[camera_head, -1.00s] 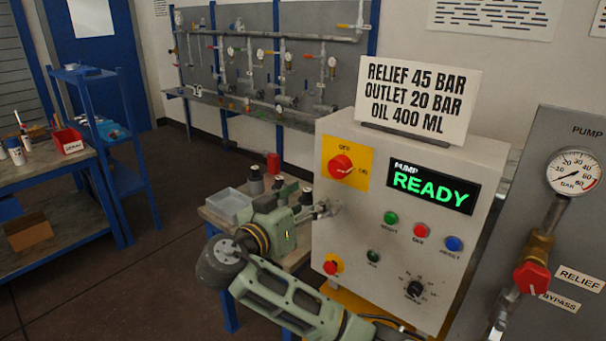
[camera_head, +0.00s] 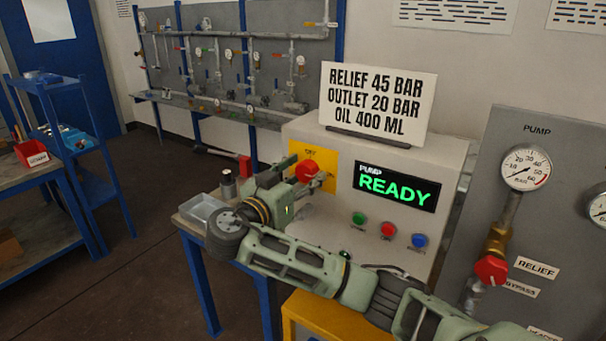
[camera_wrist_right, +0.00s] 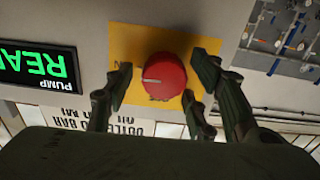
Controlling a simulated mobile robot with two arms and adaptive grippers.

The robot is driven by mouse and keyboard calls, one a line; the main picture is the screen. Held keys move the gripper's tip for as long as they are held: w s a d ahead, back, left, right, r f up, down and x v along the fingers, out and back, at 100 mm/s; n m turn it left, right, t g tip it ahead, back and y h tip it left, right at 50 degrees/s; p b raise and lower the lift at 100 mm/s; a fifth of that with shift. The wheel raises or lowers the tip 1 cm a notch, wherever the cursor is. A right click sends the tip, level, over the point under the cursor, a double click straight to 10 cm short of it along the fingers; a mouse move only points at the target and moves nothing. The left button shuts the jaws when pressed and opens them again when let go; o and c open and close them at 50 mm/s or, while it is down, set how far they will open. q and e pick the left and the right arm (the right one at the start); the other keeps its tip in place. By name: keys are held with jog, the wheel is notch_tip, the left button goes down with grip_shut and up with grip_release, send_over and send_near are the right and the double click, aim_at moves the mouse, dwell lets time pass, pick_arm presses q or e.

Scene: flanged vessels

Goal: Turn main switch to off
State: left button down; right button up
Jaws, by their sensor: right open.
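The main switch is a round red knob (camera_head: 307,171) on a yellow plate (camera_head: 326,157) on the pale control box, with OFF lettered at the top. In the right wrist view, upside down, the knob (camera_wrist_right: 165,75) has a white mark pointing left, toward the partly hidden ON lettering. My right gripper (camera_head: 312,179) is at the knob. In the wrist view its open fingers (camera_wrist_right: 163,70) stand on either side of the knob, with visible gaps, so it is not gripped. My left gripper is not in view.
A lit display (camera_head: 397,186) reads PUMP READY. Below it are green (camera_head: 359,218), red (camera_head: 387,230) and blue (camera_head: 419,240) buttons, close above my right arm. A sign (camera_head: 377,103) stands on the box. A gauge panel (camera_head: 570,170) is at the right.

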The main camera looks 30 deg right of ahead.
jog(key=shift+c, duration=0.2)
jog(key=shift+f, duration=0.1)
jog(key=c, duration=1)
